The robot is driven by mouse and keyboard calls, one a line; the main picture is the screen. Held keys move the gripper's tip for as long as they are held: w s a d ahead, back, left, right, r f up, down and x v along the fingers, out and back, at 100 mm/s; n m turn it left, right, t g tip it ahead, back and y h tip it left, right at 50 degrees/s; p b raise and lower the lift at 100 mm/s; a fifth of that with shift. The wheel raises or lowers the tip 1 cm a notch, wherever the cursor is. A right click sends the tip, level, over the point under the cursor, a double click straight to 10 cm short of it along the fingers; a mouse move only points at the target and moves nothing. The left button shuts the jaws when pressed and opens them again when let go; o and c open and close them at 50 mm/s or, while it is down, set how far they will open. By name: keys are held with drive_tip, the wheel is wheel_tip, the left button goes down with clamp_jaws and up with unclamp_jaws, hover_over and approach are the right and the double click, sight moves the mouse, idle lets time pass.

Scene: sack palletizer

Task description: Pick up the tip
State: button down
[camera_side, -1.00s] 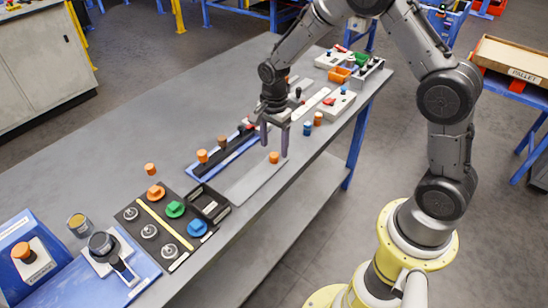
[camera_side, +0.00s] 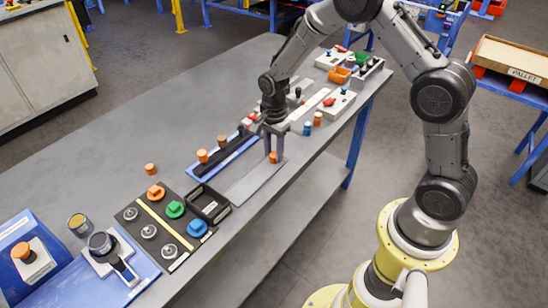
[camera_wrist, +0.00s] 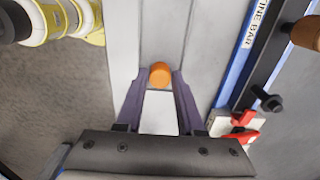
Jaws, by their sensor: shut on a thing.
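The tip appears to be a small orange cylinder (camera_side: 273,158), standing at the far part of a light grey plate (camera_side: 245,188) on the table. My gripper (camera_side: 274,156) is lowered over it with its purple-grey fingers pointing down. In the wrist view, my gripper (camera_wrist: 160,77) has one finger on each side of the orange cylinder (camera_wrist: 160,73), shut on it. The cylinder still seems to be at the plate; I cannot tell whether it is lifted at all.
A blue tray (camera_side: 246,147) with a dark bar and orange knobs lies left of the gripper. A dark panel (camera_side: 152,240) with coloured knobs and a black open bin (camera_side: 212,208) are nearer. A blue cylinder (camera_side: 307,129) and an orange one (camera_side: 318,119) stand to the right.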

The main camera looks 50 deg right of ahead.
sight(273, 155)
drive_tip(key=shift+r, duration=0.5)
wheel_tip(273, 155, up, 2)
drive_tip(key=shift+r, duration=0.2)
drive_tip(key=s+a+r, duration=0.1)
drive_tip(key=s+r, duration=1.3)
drive_tip(key=shift+r, duration=0.3)
drive_tip(key=shift+r, duration=0.15)
